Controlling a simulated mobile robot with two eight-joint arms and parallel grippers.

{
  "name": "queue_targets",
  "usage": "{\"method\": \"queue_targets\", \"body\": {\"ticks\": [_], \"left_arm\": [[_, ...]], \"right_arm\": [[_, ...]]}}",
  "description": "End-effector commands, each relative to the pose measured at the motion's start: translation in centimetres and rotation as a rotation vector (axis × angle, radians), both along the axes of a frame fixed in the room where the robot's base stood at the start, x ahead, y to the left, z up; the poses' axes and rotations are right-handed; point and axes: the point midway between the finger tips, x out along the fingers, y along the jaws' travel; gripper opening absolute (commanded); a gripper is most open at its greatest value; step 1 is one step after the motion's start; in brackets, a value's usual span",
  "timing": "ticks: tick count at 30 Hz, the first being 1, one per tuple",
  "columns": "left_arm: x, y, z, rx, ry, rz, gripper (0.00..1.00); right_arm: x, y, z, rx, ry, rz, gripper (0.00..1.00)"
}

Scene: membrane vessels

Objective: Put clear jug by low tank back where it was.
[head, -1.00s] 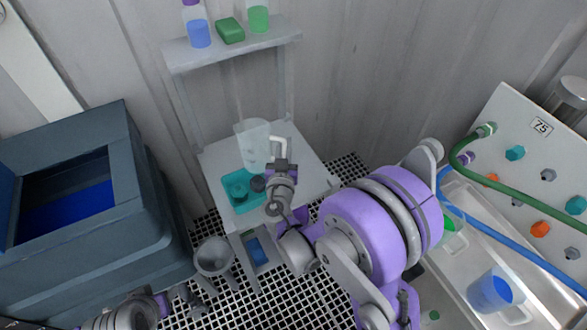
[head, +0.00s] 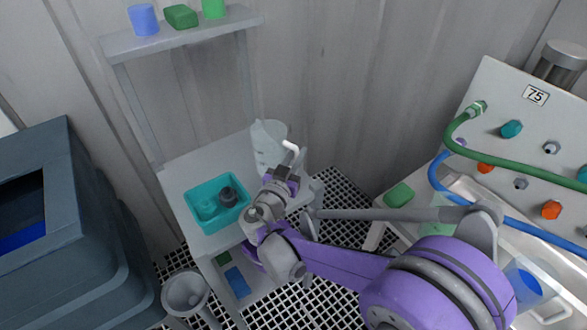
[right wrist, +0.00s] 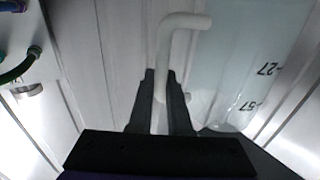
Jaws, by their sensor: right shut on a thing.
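The clear jug (head: 268,138) shows in the head view at the back right corner of a small pale table (head: 180,172). My right gripper (head: 289,170) is shut on its pale handle and covers its lower part. In the right wrist view the jug's marked clear wall (right wrist: 262,60) fills the upper right, and the handle (right wrist: 165,60) runs down between the fingers of my right gripper (right wrist: 160,90). The jug looks roughly upright; I cannot tell whether its base touches the table. The dark tank (head: 60,200) stands at the left. My left gripper is not in view.
A teal tray (head: 240,213) with dark items sits on the table. A shelf (head: 190,32) above holds a blue cup, a green block and a green cup. A grey funnel-shaped vessel (head: 186,292) stands in front. Hoses and a knobbed panel (head: 520,130) are at the right.

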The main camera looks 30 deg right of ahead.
Motion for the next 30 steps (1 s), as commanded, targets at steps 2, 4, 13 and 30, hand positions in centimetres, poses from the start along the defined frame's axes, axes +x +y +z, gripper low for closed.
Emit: {"method": "queue_targets", "body": {"ticks": [2,4,13,30], "left_arm": [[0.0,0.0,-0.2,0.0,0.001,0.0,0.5],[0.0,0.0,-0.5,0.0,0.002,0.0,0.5],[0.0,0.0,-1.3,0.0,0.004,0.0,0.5],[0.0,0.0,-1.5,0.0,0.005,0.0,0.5]], "right_arm": [[0.0,0.0,-0.6,0.0,0.0,0.0,0.0],[0.0,0.0,-1.4,0.0,0.0,0.0,0.0],[0.0,0.0,-3.9,0.0,0.0,0.001,0.0],[0.0,0.0,-4.2,0.0,0.0,0.001,0.46]]}}
